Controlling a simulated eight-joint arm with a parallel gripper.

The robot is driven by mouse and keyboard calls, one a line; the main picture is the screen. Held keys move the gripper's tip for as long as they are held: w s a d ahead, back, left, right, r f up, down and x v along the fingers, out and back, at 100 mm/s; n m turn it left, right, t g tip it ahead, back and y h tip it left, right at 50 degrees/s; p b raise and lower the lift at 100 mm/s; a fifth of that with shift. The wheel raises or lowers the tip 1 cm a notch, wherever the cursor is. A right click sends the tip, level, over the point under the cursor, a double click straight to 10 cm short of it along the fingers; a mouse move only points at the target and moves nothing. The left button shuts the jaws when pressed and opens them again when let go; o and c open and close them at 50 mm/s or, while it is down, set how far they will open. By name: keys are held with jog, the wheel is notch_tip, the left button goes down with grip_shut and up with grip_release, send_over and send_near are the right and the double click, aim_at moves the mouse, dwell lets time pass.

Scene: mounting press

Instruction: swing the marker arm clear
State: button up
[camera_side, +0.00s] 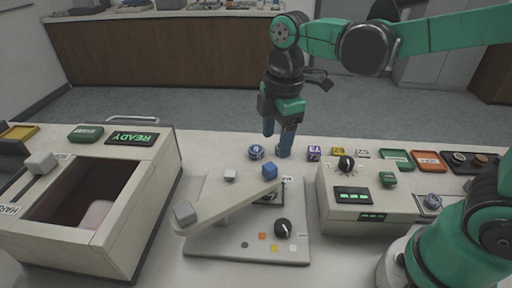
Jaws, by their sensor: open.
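The marker arm (226,207) is a long pale bar on the flat white base plate (205,243). My gripper (278,143) is open, pointing down, behind the plate and beyond the blue block, apart from the marker arm. Its blue fingertips are near a round blue-and-white item (256,152). A dark panel (270,196) on the plate is partly hidden under the marker arm.
An open-topped box (118,228) with a READY display (131,138) stands at left. A white control box (366,201) with a black knob stands right of the plate. Small coloured blocks (338,152) and trays (397,158) line the back right.

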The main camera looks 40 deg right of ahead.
aim_at(270, 166)
jog(key=shift+w+a+f+n+g, duration=0.2)
jog(key=shift+a+f+n+g, duration=0.15)
jog(key=shift+n, duration=0.55)
jog(key=shift+f, duration=2.65)
grip_shut()
